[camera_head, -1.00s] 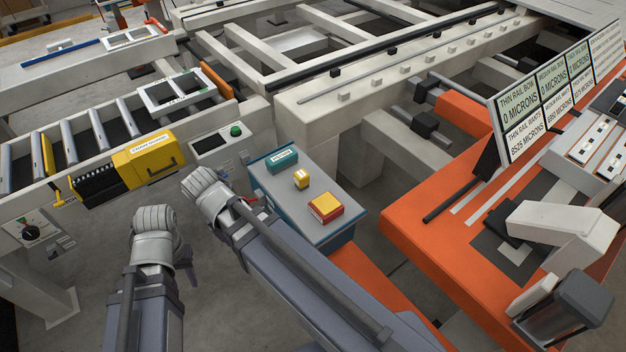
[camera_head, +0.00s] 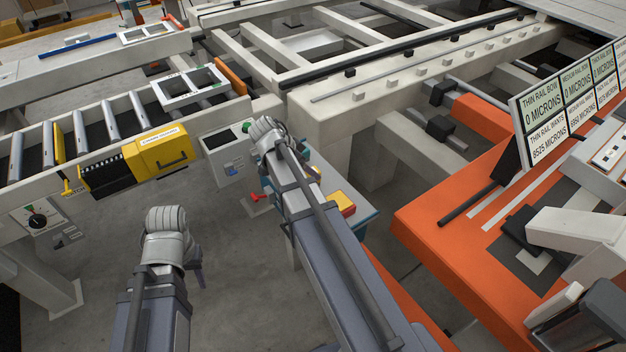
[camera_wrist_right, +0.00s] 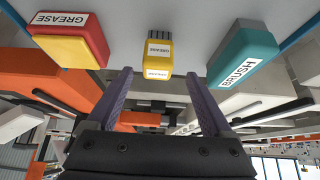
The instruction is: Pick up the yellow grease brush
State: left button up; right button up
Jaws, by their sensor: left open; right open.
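The yellow grease brush (camera_wrist_right: 158,52), with dark bristles and white labels, stands between the fingertips of my right gripper (camera_wrist_right: 160,76) in the right wrist view. The fingers are spread, with a gap on each side of the brush. In the head view only a sliver of the brush (camera_head: 316,172) shows past my right arm, which hides the right gripper. A red-and-yellow block marked GREASE (camera_wrist_right: 68,40) and a teal block marked BRUSH (camera_wrist_right: 243,53) flank it. My left gripper (camera_head: 197,273) is open, low over the floor, away from the brush.
The blue-edged stand (camera_head: 362,217) bears the blocks and is partly covered by my right arm. An orange bench (camera_head: 430,215) with a display board (camera_head: 570,105) is to the right. A roller conveyor (camera_head: 95,135) with a yellow box (camera_head: 158,152) is at left.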

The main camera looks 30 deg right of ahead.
jog(key=shift+b+x, duration=2.15)
jog(key=shift+x, duration=0.75)
jog(key=shift+s+d+f+b, duration=0.1)
jog(key=shift+d+f+b, duration=0.05)
jog(key=shift+f+b, duration=0.2)
jog(key=shift+r, duration=0.1)
grip_shut()
